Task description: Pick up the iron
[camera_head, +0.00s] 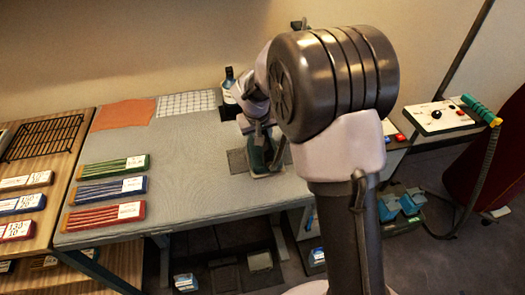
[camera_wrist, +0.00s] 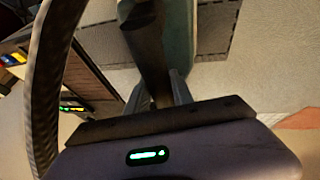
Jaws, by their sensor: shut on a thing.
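The iron (camera_head: 259,157) has a teal body and stands at the right part of the grey table, by a dark mat. My arm hides much of it in the head view. In the wrist view its dark handle (camera_wrist: 150,55) runs between the two fingers of my gripper (camera_wrist: 158,90), with the teal body (camera_wrist: 180,35) beyond. My gripper is shut on the handle. I cannot tell whether the iron is clear of the surface.
The grey table (camera_head: 190,165) bears the dark mat (camera_head: 238,160), a dark bottle (camera_head: 228,84), an orange cloth (camera_head: 123,114), a checked cloth (camera_head: 186,103) and green, blue and red boxes (camera_head: 103,190) at left. A control box (camera_head: 438,116) with a hose stands at right. The table's middle is clear.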

